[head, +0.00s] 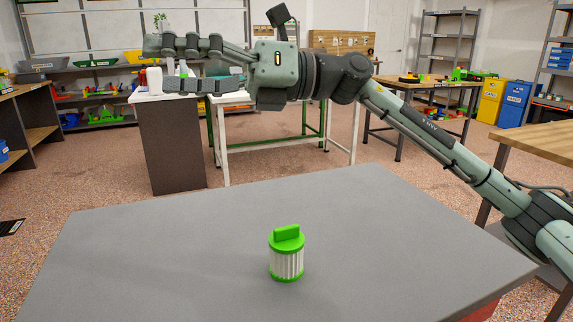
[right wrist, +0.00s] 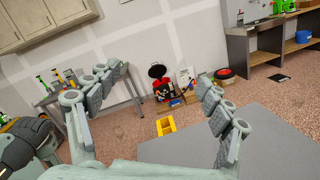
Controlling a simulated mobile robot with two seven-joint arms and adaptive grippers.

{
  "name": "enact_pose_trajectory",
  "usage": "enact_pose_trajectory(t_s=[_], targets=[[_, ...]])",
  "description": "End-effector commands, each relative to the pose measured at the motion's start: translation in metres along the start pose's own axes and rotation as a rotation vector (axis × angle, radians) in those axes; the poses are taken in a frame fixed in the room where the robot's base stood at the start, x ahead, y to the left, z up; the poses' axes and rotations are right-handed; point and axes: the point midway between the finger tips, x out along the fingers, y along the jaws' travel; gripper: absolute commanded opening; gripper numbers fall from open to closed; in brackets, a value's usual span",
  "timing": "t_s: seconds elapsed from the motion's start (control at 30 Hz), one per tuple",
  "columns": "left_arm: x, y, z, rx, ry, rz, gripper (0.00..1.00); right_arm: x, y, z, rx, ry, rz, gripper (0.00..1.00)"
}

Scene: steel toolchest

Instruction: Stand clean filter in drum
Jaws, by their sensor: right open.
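A filter (head: 286,262) with white pleated sides, a green base and a green lid with an upright grip tab stands upright on the grey toolchest top (head: 160,250). Nothing touches it. My right gripper (head: 161,66) is open and empty, high above the far side of the top, pointing left, well away from the filter. Its two spread fingers also show in the right wrist view (right wrist: 163,74). I cannot make out a drum for certain. My left gripper is not in view.
A white-legged table (head: 285,140) stands behind. The grey top around the filter is clear.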

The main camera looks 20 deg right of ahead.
Motion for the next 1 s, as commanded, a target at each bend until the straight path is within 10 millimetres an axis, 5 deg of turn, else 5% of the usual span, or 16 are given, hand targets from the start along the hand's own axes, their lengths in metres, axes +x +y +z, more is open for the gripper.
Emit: enact_pose_trajectory(t_s=[0.1, 0.2, 0.4, 0.5, 1.0], targets=[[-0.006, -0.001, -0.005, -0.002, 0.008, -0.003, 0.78, -0.028, -0.036, -0.087, -0.144, 0.362, -0.144, 0.80], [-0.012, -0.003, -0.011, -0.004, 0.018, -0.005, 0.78, -0.075, -0.077, -0.140, -0.207, 0.642, -0.318, 0.80], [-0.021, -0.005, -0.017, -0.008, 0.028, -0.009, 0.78, -0.171, -0.127, -0.182, -0.215, 0.994, -0.632, 0.80], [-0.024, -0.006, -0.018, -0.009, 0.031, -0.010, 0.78, -0.195, -0.134, -0.187, -0.204, 1.064, -0.712, 0.80], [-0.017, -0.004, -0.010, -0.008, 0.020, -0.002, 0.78, -0.186, -0.171, -0.229, -0.196, 1.089, -0.733, 0.80]])
